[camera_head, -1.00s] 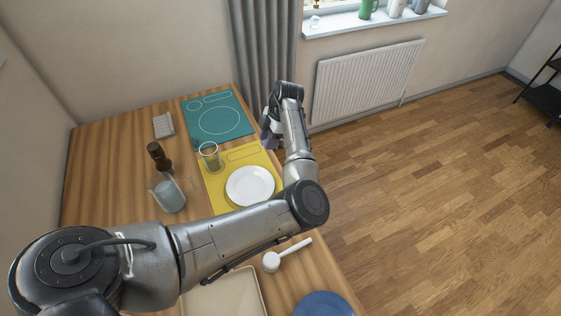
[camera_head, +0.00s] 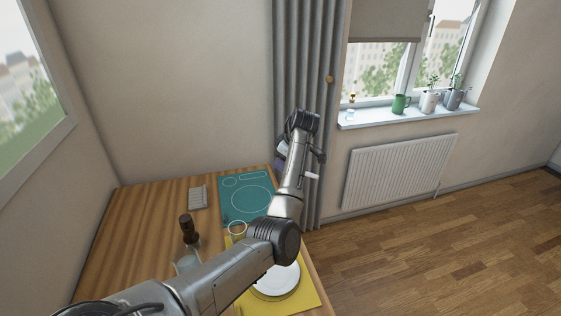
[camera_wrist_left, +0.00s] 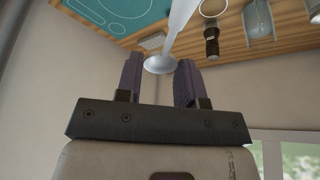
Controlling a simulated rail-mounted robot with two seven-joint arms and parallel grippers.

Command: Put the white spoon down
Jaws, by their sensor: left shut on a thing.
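The white spoon (camera_wrist_left: 172,40) is in my left gripper (camera_wrist_left: 160,62), between its two purple fingers in the left wrist view. Its round end is by the fingertips and its handle runs up out of that picture. In the head view my left gripper (camera_head: 284,152) is held up near the curtain, partly hidden by my own arm. A short white piece of the spoon (camera_head: 312,175) sticks out right of the wrist. The teal placemat (camera_head: 232,208), with white outlines, lies on the table below. My right gripper is not in view.
The yellow placemat (camera_head: 309,292) holds a white plate (camera_head: 280,280), partly behind my arm. A glass (camera_head: 237,229) and a dark brown mill (camera_head: 188,228) stand nearby. A small grey ribbed item (camera_head: 198,196) lies left of the teal mat. Bare wood (camera_head: 140,225) shows at left.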

